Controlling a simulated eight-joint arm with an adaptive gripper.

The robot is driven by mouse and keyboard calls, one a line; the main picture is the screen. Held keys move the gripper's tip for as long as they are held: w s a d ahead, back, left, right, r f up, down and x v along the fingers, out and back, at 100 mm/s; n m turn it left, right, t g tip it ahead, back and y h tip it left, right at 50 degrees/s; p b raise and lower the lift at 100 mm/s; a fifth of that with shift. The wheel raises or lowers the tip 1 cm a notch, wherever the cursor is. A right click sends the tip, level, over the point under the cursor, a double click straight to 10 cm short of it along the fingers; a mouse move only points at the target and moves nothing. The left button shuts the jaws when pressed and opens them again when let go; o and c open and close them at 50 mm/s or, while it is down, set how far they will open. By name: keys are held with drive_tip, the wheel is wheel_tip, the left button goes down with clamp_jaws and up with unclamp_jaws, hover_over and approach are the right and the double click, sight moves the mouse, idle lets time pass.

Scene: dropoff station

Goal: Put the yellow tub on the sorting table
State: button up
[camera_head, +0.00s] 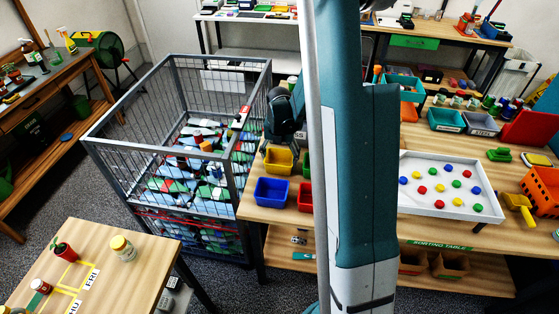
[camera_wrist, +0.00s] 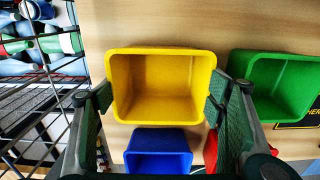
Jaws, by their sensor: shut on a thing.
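The yellow tub (camera_head: 279,161) is at the left end of the sorting table (camera_head: 440,234), behind a blue tub. In the wrist view the empty yellow tub (camera_wrist: 163,62) sits between the two fingers of my gripper (camera_wrist: 158,97). One finger is against its left side and one against its right side, so my gripper is shut on it. In the head view my gripper (camera_head: 282,138) is directly above the tub, and its fingers are hard to make out. I cannot tell whether the tub rests on the wood or is slightly raised.
A blue tub (camera_head: 271,192), a red tub (camera_head: 304,197) and a green tub (camera_wrist: 277,84) are close by. A white tray (camera_head: 450,205) of coloured balls is to the right. My arm hides the table's middle.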

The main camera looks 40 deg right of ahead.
drive_tip(key=shift+f, duration=0.15)
drive_tip(key=o, duration=0.9)
drive_tip(key=shift+r, duration=0.2)
drive_tip(key=shift+r+p, duration=0.35)
drive_tip(key=shift+r, duration=5.65)
